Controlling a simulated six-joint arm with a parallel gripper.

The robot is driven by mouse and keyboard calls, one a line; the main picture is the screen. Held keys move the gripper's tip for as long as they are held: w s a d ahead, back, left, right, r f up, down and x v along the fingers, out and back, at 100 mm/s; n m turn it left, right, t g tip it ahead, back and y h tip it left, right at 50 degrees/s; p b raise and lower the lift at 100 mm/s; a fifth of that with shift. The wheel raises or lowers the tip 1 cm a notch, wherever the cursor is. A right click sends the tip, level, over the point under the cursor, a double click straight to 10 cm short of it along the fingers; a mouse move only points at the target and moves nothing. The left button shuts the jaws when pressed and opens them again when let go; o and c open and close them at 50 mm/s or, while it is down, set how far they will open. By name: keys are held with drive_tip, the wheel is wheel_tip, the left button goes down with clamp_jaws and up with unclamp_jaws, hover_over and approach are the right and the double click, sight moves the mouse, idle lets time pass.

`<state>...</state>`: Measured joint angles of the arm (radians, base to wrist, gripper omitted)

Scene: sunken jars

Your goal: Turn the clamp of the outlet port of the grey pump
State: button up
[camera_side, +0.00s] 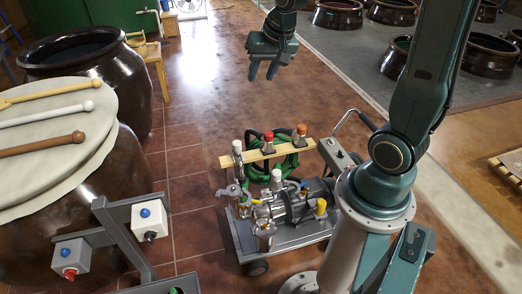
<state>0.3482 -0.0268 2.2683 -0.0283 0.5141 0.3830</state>
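The grey pump (290,207) sits on a wheeled cart (288,238) at the lower middle of the view. Metal pipe fittings stand at its left end, one low at the front (265,236) and one upright further left (236,195). I cannot tell which fitting is the outlet port, and its clamp is too small to make out. My gripper (262,78) hangs in the air at the top middle, well above and behind the cart in the picture. Its two dark blue fingers point down and stand apart with nothing between them.
A wooden bar (262,153) with coloured-topped fittings and a coiled green hose (285,160) stands behind the pump. The cart's handle (345,125) rises at right. A grey frame with switch boxes (150,218) and large brown jars (125,85) are at left. Open tiled floor lies between.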

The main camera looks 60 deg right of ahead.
drive_tip(key=w+d+f+m, duration=0.4)
drive_tip(key=d+f, duration=0.6)
drive_tip(key=m+g, duration=0.2)
drive_tip(key=m, duration=1.1)
hover_over(304, 184)
drive_tip(key=s+a, duration=0.2)
drive_tip(key=s+a+f+x, duration=0.1)
drive_tip(key=s+x, duration=0.1)
drive_tip(key=x, duration=1.1)
drive_tip(key=s+a+x, duration=0.2)
drive_tip(key=s+x, duration=0.1)
drive_tip(key=x, duration=0.9)
drive_tip(key=s+a+f+x, duration=0.1)
drive_tip(key=s+x, duration=0.1)
drive_tip(key=x, duration=1.1)
drive_tip(key=shift+s+d+r, duration=0.15)
drive_tip(key=shift+d+r, duration=0.05)
drive_tip(key=shift+r, duration=0.05)
drive_tip(key=shift+f, duration=0.1)
drive_tip(key=shift+x, duration=6.75)
drive_tip(key=shift+s, duration=0.15)
